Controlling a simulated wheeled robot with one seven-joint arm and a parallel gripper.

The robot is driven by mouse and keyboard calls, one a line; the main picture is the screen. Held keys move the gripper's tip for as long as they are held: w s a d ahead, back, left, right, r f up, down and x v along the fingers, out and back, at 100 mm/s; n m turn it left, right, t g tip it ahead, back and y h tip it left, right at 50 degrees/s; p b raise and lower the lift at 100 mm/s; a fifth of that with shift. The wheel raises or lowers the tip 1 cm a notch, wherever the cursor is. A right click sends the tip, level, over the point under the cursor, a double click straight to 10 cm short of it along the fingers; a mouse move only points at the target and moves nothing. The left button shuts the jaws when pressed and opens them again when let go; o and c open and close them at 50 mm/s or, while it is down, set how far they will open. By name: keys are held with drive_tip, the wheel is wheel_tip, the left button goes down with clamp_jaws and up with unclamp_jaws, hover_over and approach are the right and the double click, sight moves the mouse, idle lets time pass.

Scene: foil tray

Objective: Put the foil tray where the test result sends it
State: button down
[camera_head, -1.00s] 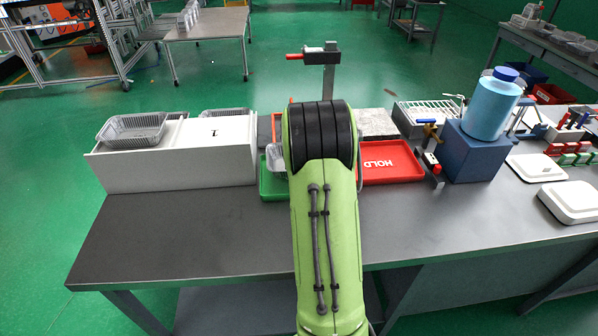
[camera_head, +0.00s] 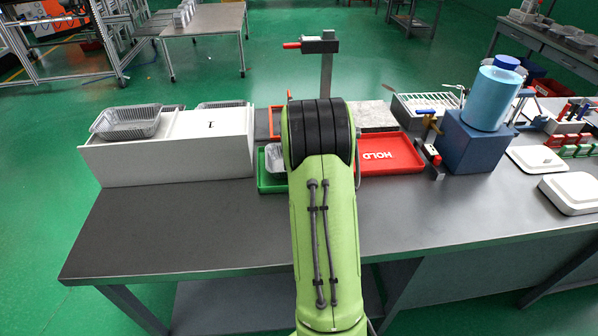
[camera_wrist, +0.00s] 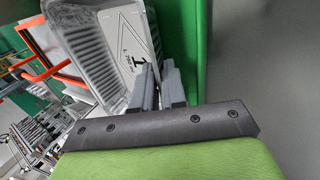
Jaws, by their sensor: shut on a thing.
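My gripper (camera_wrist: 160,88) is in the wrist view, with its two grey fingers shut on the rim of a silver foil tray (camera_wrist: 88,45) with ribbed walls. In the head view my green arm hides the gripper and most of this foil tray; a silver part (camera_head: 274,160) shows left of the arm, over the green tray (camera_head: 268,183). The green tray also shows beside the fingers in the wrist view (camera_wrist: 203,45). A red tray marked HOLD (camera_head: 393,162) lies right of my arm. I cannot tell whether the held foil tray touches the green tray.
A white box (camera_head: 165,165) at the left bears another foil tray (camera_head: 128,122). A post with a red-handled fixture (camera_head: 325,65) rises behind my arm. A blue block (camera_head: 475,145) with a blue bottle (camera_head: 490,98) and white lids (camera_head: 537,159) stand right. The front table is clear.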

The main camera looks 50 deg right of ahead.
drive_tip(key=shift+s+d, duration=0.15)
drive_tip(key=shift+f, duration=0.2)
idle(0.4)
drive_tip(key=c, duration=1.1)
unclamp_jaws()
drive_tip(key=p+v, duration=0.2)
drive_tip(key=v, duration=1.4)
